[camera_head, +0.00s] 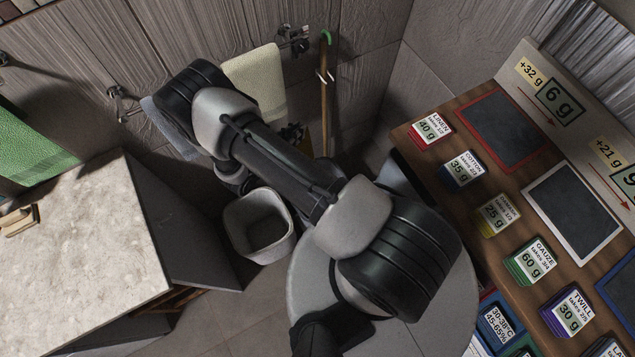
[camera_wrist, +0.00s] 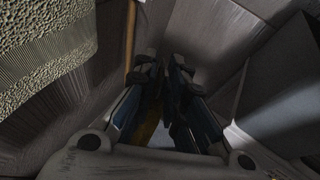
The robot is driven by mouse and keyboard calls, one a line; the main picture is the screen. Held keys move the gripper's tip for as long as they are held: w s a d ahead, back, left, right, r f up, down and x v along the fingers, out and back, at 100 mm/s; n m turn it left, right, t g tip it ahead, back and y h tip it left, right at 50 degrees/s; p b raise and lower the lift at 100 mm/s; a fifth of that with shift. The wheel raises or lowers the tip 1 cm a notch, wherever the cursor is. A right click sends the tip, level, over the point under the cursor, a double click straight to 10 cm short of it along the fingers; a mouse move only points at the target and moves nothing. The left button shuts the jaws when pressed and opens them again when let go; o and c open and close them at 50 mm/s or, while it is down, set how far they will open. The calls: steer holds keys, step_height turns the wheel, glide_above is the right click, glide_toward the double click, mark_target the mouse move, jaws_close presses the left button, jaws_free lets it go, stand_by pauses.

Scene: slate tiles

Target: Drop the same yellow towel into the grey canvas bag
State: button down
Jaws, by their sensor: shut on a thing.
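My gripper (camera_wrist: 161,70) shows in the wrist view with its dark fingers close together. A yellow strip of cloth, the yellow towel (camera_wrist: 150,120), shows between the fingers; most of it is hidden by them. In the head view my arm covers most of the gripper, and a small patch of yellow towel (camera_head: 293,131) shows beyond the arm. The grey canvas bag (camera_head: 245,249) stands open on the floor, below and left of my arm. The yellow patch lies above and right of the bag in the picture, apart from its opening.
A cream towel (camera_head: 257,78) and a green towel (camera_head: 32,145) hang on the wall. A wooden stick (camera_head: 325,105) leans in the corner. A pale-topped cabinet (camera_head: 85,235) stands left of the bag. A wooden counter (camera_head: 468,205) with labelled blocks fills the right.

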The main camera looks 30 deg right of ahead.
steer(key=s+d+f+b, duration=0.1)
steer(key=s+d+f, duration=0.1)
steer(key=f, duration=0.7)
steer(key=s+d+f+m+g+b, duration=0.1)
steer(key=s+d+f+b, duration=0.1)
steer(key=f, duration=0.6)
steer(key=shift+s+d+f+m+h, duration=0.3)
steer(key=shift+s+d+f+h, duration=0.1)
steer(key=shift+s+d, duration=0.35)
steer(key=c, duration=1.6)
jaws_free()
steer(key=shift+o, duration=0.2)
steer(key=v, duration=1.2)
steer(key=shift+w+r+g, duration=0.15)
steer(key=shift+w+g, duration=0.1)
steer(key=shift+g, duration=0.05)
